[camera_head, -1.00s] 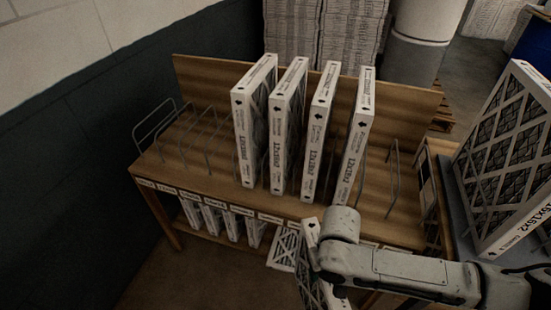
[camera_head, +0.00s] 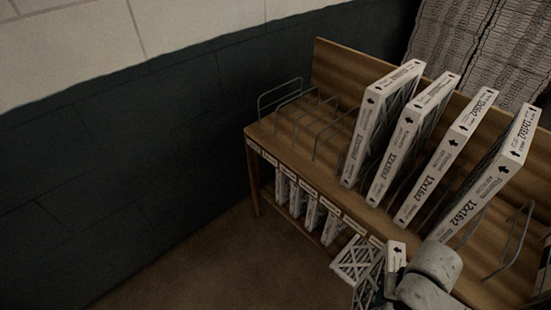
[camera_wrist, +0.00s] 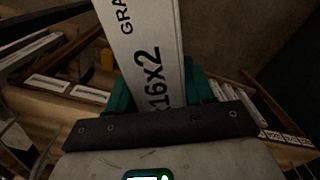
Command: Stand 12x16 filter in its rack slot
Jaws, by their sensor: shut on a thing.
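In the head view the held filter (camera_head: 397,252) shows at the bottom, in front of the rack's shelf edge, partly hidden by my gripper. The wooden rack (camera_head: 335,70) has wire dividers (camera_head: 318,130) on its upper shelf. Several upright filters marked 12x16x2 (camera_head: 430,185) stand in its middle and right part. The slots at the left end are empty, and a wire divider (camera_head: 512,240) stands free at the right.
Several smaller filters (camera_head: 298,200) stand on the lower shelf. A lattice-faced filter (camera_head: 356,258) juts out low beside the held one. White labels (camera_head: 285,165) line the shelf's front edge. A dark wall (camera_head: 130,150) is at the left; stacked filters (camera_head: 455,45) stand behind.

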